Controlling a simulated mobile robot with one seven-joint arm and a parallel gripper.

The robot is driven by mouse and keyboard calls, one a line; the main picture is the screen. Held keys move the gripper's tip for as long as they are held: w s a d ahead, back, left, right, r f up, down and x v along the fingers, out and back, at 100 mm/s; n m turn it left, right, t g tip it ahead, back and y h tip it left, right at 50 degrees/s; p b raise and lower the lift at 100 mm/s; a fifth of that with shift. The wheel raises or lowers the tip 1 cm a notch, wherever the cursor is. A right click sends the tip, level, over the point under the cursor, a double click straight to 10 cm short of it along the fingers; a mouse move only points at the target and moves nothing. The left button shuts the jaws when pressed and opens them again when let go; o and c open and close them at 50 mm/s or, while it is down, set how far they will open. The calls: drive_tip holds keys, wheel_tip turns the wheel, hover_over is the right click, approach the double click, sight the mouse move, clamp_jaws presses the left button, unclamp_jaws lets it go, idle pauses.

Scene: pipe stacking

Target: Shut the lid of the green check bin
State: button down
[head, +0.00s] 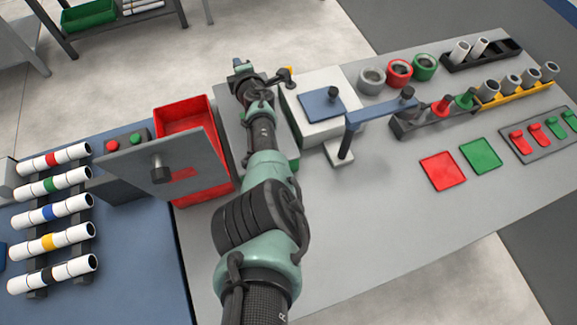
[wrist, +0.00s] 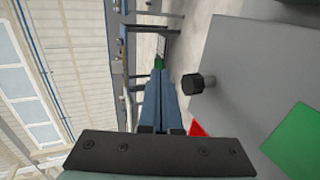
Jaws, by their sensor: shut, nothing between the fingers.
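The green check bin (head: 293,147) is mostly hidden behind my arm in the head view; a strip of green wall shows right of the arm. Its grey lid (head: 231,137) appears raised and tilted, partly covered by the arm. In the wrist view the lid (wrist: 245,75) fills the right side, with a black knob (wrist: 198,83) and a green patch (wrist: 295,140). My gripper (head: 243,66) is at the far side of the lid in the head view. Its blue fingers (wrist: 159,75) are together and empty, left of the knob in the wrist view; contact with the lid cannot be told.
The red bin (head: 182,112) stands left with its grey lid (head: 140,163) raised. A white box with a blue plate (head: 322,104) and a blue-armed stand (head: 378,115) are close right of my arm. White pipes (head: 52,213) lie on a rack at left.

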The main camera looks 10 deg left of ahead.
drive_tip(key=shift+w+a+f+b, duration=0.15)
drive_tip(key=shift+w+f+b, duration=0.05)
drive_tip(key=shift+f+b, duration=0.65)
wheel_tip(320, 180, up, 14)
drive_tip(key=p, duration=1.5)
drive_tip(key=shift+s, duration=0.2)
